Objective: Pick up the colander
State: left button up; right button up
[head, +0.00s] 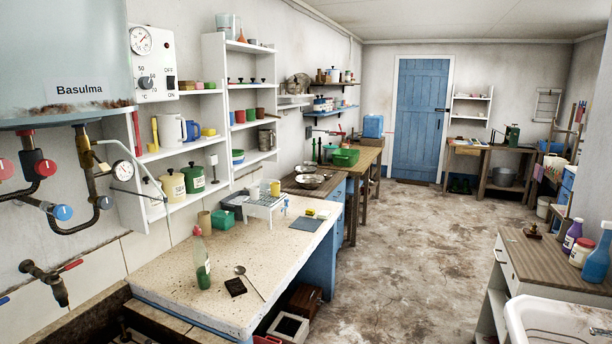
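No thing in the head view can be told for certain as the colander. A shallow metal bowl (309,181) sits on the dark wooden counter past the stone worktop and may be it; any holes are too small to make out. Neither of my grippers is in view.
The speckled stone worktop (190,265) carries a green bottle (201,262), a spoon (249,283), a dark square (235,287) and a white dish rack (262,204). A brown-topped cabinet (555,265) and white basin (550,320) stand at right. The middle floor (410,250) is clear.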

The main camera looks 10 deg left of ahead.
aim_at(304, 170)
jog(key=i+z, duration=0.15)
jog(key=i, duration=0.35)
jog(key=i+l, duration=0.15)
jog(key=i, duration=1)
jog(key=i+l, duration=0.1)
jog(key=i, duration=3.45)
jog(key=i+u, duration=0.3)
jog(key=i, duration=0.2)
jog(key=i+l+u, duration=0.15)
jog(key=i+u, duration=0.15)
jog(key=i, duration=0.15)
jog(key=i+l+u, duration=0.2)
jog(key=i+u, duration=0.15)
jog(key=i, duration=0.15)
